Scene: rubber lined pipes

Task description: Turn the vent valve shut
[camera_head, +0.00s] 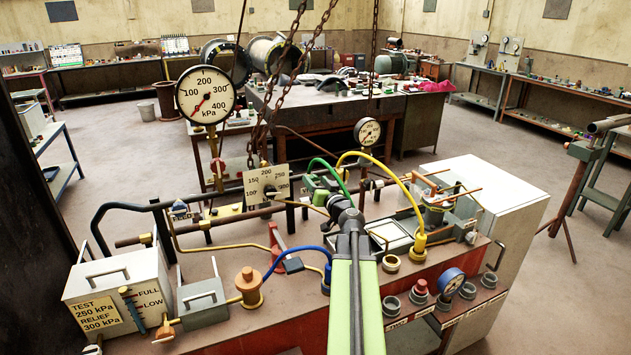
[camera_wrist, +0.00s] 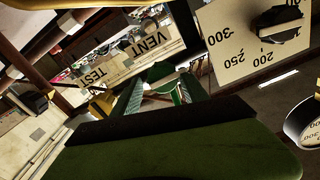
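The vent valve is not clearly distinguishable. The VENT label (camera_wrist: 143,46) shows in the wrist view on a pale plate just beyond my gripper. My gripper (camera_wrist: 165,82) shows there as two green ribbed fingers, spread apart. A small pale and green part shows between them; I cannot tell whether it is the valve or whether they touch it. In the head view my green arm reaches forward over the bench, and the dark wrist (camera_head: 343,208) hides what lies beyond. Green fittings (camera_head: 320,185) show just left of the wrist.
A square dial plate (camera_head: 267,185) stands close left of my wrist, also in the wrist view (camera_wrist: 254,42). Chains (camera_head: 268,105) hang behind it. Green (camera_head: 335,172), yellow (camera_head: 400,183) and blue (camera_head: 298,250) hoses arch around my arm. The test box (camera_head: 117,290) stands front left.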

